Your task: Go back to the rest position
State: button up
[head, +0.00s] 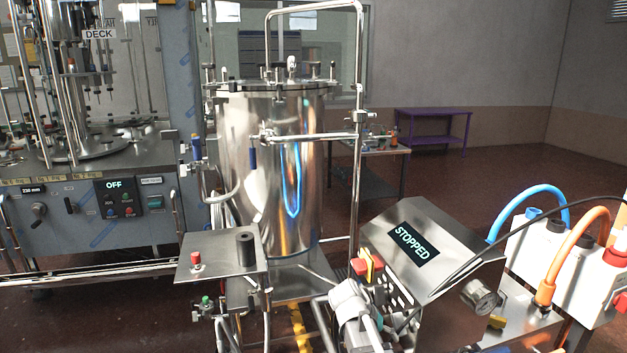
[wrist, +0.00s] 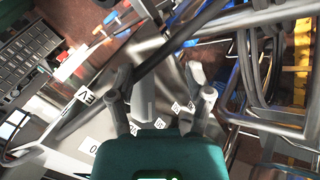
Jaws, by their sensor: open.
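In the wrist view my gripper (wrist: 160,82) shows its green body at the bottom and two grey fingers spread apart. The fingers are open, and I see nothing clamped between them. A grey metal post (wrist: 143,100) shows between the fingers; I cannot tell how far it is beyond them. A dark cable or hose (wrist: 160,58) crosses the view diagonally near the fingertips; I cannot tell whether it touches them. I cannot make out my gripper for certain in the head view.
A steel tank (head: 285,180) stands mid-scene in pipework. A console (head: 410,225) reading STOPPED is front right, beside a white box (head: 575,260) with blue and orange hoses. A machine reading OFF (head: 120,215) is at left. Open floor (head: 500,180) lies behind, before a purple table (head: 430,113).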

jog(key=s+a+r+n+y+p, duration=0.1)
jog(key=s+r+n+y+p, duration=0.2)
jog(key=s+r+y+p, duration=0.4)
jog(key=s+p, duration=0.2)
jog(key=s, duration=0.1)
jog(key=shift+a+n+g, duration=0.3)
jog(key=shift+a, duration=0.05)
jog(key=shift+s, duration=0.1)
dwell(0.6)
jog(key=shift+c, duration=0.6)
